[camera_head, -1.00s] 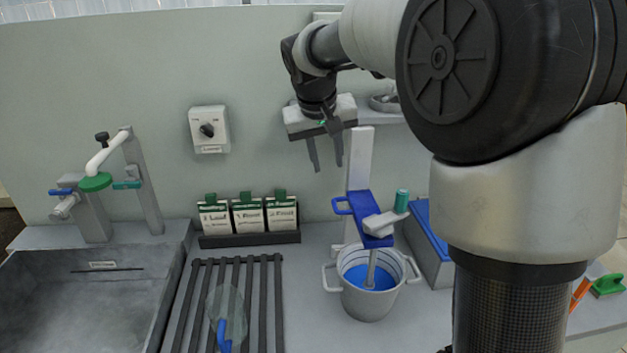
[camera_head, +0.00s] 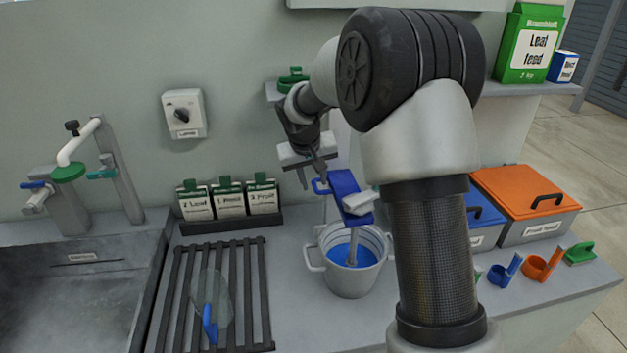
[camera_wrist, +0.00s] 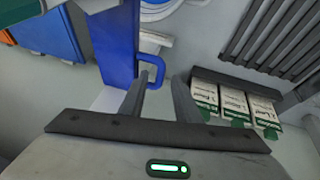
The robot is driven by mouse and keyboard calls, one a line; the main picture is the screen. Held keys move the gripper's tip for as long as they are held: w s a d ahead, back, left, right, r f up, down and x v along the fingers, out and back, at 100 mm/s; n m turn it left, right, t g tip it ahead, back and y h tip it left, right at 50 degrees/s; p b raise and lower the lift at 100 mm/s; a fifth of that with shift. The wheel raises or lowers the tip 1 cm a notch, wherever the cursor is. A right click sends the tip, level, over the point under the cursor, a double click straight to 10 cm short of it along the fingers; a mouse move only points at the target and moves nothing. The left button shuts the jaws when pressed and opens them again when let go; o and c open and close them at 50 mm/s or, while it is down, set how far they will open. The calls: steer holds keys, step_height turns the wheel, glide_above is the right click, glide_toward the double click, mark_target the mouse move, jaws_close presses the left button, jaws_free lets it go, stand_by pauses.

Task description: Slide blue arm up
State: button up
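The blue arm (camera_head: 346,189) stands over the bucket, with a blue loop handle on its left side and a grey stirring shaft (camera_head: 353,247) reaching down into the bucket. The bucket (camera_head: 352,279) is grey with two handles and holds blue liquid. My gripper (camera_head: 317,183) is at the blue arm's left end, close to the loop handle. In the wrist view the loop handle (camera_wrist: 154,68) lies by the fingertips of my gripper (camera_wrist: 163,84), which are apart. Whether the handle is fully between the fingers is hard to tell.
Three feed packets (camera_head: 228,199) stand in a dark rack to the left. A slatted rack (camera_head: 246,290) with a clear lid and blue handle lies in front of them. A sink (camera_head: 70,300) is at far left. Orange (camera_head: 525,192) and blue bins stand at right.

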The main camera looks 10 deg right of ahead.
steer(key=shift+w+f, duration=0.15)
steer(key=shift+f, duration=0.15)
jaws_close()
steer(key=shift+r, duration=0.1)
